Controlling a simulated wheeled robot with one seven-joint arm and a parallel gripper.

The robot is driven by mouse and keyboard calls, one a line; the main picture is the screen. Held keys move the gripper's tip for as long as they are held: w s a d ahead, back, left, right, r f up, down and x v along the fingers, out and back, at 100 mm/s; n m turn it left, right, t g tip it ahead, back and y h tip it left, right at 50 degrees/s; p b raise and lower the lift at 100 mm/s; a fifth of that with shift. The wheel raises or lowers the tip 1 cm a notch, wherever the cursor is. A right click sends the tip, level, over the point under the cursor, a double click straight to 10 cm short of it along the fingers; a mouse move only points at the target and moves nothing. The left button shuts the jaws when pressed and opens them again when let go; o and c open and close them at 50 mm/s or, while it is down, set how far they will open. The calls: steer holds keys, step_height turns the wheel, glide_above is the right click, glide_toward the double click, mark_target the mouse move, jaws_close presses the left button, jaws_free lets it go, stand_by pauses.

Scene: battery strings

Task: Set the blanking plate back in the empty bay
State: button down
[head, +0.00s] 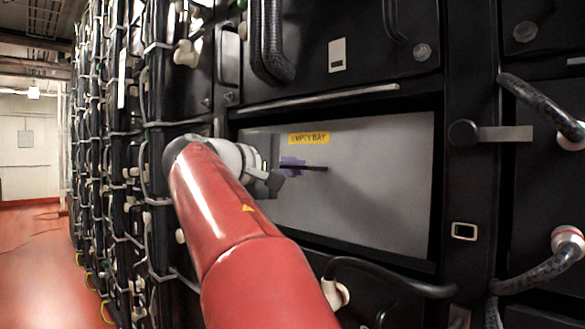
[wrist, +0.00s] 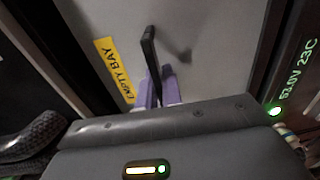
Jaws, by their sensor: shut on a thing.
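The blanking plate (head: 375,185) is a flat light grey panel with a yellow "EMPTY BAY" label (head: 308,138). It stands upright across the bay opening, with dark strips along its top and right edges. I cannot tell how deep it sits. A thin black handle (head: 319,168) sticks out from its face. My gripper (head: 291,165), with purple fingers, is shut on the handle near the plate's left part. In the wrist view the purple fingers (wrist: 158,88) close around the black handle (wrist: 149,48), with the grey plate (wrist: 205,35) behind. The gripper hides part of the plate's left side.
Black battery modules surround the bay, with thick black cables (head: 395,275) below and a cable with a white connector (head: 545,105) at right. A metal latch bar (head: 505,133) lies right of the plate. Bundled cabling runs down the left. Red floor (head: 40,265) is open at far left.

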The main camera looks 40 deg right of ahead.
steer(key=shift+r, duration=0.1)
steer(key=c, duration=1.5)
jaws_free()
steer(key=shift+f, duration=0.2)
steer(key=a, duration=0.8)
steer(key=s+a+f+n+t+y, duration=0.1)
steer(key=s+a+f+t+y, duration=0.2)
steer(key=f, duration=0.7)
steer(key=s+a+f+n+t+y, duration=0.15)
steer(key=f+y, duration=0.35)
steer(key=f, duration=0.5)
steer(key=s+a+f+m+y, duration=0.1)
steer(key=s+a+f+y, duration=0.2)
steer(key=f, duration=0.4)
steer(key=s+a+f+m+y, duration=0.1)
steer(key=s+a+f+y, duration=0.2)
steer(key=a+f, duration=0.3)
steer(key=s+a+f+m+y, duration=0.1)
steer(key=s+a+f+y, duration=0.2)
steer(key=f, duration=0.5)
steer(key=shift+s+a+f+m, duration=0.25)
steer(key=shift+s+a+f, duration=0.15)
steer(key=shift+s+a, duration=0.3)
